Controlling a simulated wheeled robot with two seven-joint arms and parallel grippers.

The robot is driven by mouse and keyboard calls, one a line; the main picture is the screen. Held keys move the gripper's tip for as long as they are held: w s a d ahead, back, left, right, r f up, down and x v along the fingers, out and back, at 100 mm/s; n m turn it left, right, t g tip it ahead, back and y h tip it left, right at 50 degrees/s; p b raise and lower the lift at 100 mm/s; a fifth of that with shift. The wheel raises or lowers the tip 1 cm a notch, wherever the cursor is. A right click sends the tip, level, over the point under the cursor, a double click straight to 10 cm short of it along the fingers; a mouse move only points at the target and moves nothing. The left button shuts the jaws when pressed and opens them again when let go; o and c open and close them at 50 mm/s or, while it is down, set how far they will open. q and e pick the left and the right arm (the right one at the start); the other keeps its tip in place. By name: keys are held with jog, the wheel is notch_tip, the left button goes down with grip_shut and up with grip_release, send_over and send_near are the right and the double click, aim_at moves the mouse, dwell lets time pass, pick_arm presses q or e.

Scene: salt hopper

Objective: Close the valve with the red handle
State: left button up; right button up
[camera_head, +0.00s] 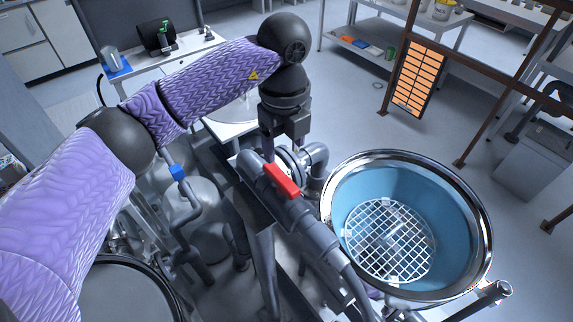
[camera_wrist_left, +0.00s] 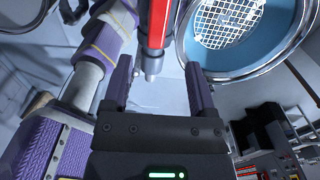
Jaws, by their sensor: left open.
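The red valve handle (camera_head: 281,180) sits on the grey pipework (camera_head: 318,235) beside the hopper in the head view. It appears to lie roughly along the pipe that runs down to the right. My left gripper (camera_head: 284,146) is just above and behind the handle, pointing down. In the left wrist view, the red handle (camera_wrist_left: 155,24) shows at the top centre, beyond the fingertips. The open fingers of my left gripper (camera_wrist_left: 160,75) stand apart with nothing between their pads. The handle looks apart from the fingers. My right gripper is not in view.
A round steel hopper (camera_head: 482,215) with a blue inside and white grid stands right of the valve. A blue-handled valve (camera_head: 178,172) is on pipework to the left. A metal bar (camera_head: 490,292) sticks out at lower right. An orange-slatted panel (camera_head: 418,78) hangs behind.

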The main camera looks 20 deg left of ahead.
aim_at(285, 181)
pick_arm(q)
jog(key=f, duration=0.8)
jog(key=shift+s+f+p, duration=0.25)
jog(key=shift+f+p, duration=0.15)
grip_shut()
